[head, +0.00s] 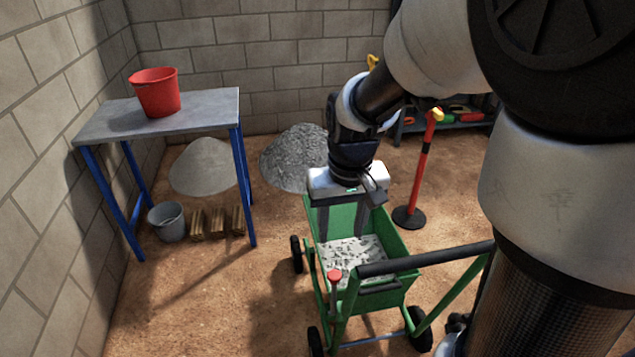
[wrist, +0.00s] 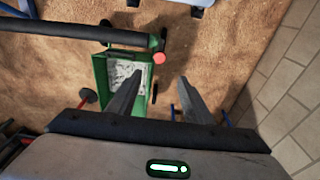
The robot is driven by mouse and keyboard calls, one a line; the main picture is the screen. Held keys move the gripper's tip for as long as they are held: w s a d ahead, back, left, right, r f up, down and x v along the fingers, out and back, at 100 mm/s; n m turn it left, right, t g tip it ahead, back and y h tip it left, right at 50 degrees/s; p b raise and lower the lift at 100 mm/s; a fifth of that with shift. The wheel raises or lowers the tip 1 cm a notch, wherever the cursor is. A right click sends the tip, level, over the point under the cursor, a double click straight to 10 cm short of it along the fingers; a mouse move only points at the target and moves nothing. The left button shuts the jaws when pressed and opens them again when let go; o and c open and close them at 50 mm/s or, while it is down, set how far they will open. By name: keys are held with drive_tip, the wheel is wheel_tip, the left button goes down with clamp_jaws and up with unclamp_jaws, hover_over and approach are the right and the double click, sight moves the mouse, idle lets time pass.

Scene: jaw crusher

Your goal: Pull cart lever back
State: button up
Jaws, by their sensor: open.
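The green cart (head: 398,238) stands on the dirt floor with gravel in its tray. Its lever, a grey rod with a red knob (head: 334,276), rises at the cart's near left side, beside the black handlebar (head: 425,257). In the wrist view the red knob (wrist: 159,58) shows beyond and between the line of the two fingers, apart from them. My gripper (head: 343,222) hangs over the far part of the cart tray, fingers down. In the wrist view my gripper (wrist: 155,92) is open and empty, with a wide gap between the fingers.
A grey table (head: 205,108) with blue legs and a red bucket (head: 156,92) stands at left. A grey bucket (head: 167,221) and wood bundles sit below it. Gravel piles (head: 292,155) lie by the back wall. A red post (head: 421,170) stands right of the cart. Floor left of the cart is clear.

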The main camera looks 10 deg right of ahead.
drive_tip(key=shift+w+a, duration=0.15)
drive_tip(key=shift+w, duration=0.15)
drive_tip(key=c, duration=0.6)
drive_tip(key=w, duration=0.1)
drive_tip(key=w+a+n+p, duration=0.1)
drive_tip(key=w+f+n+g+p, duration=0.1)
drive_tip(key=shift+w+a, duration=0.15)
drive_tip(key=shift+w, duration=0.2)
clamp_jaws()
drive_tip(key=w+a+f+n+g+h+p, duration=0.1)
drive_tip(key=w+a+f+n+p, duration=0.25)
drive_tip(key=w, duration=0.25)
drive_tip(key=s+d+f+b, duration=0.2)
drive_tip(key=s+d+f, duration=0.1)
drive_tip(key=f, duration=0.8)
drive_tip(key=shift+s+d+f, duration=0.2)
drive_tip(key=shift+s+f, duration=0.15)
drive_tip(key=shift+s, duration=0.4)
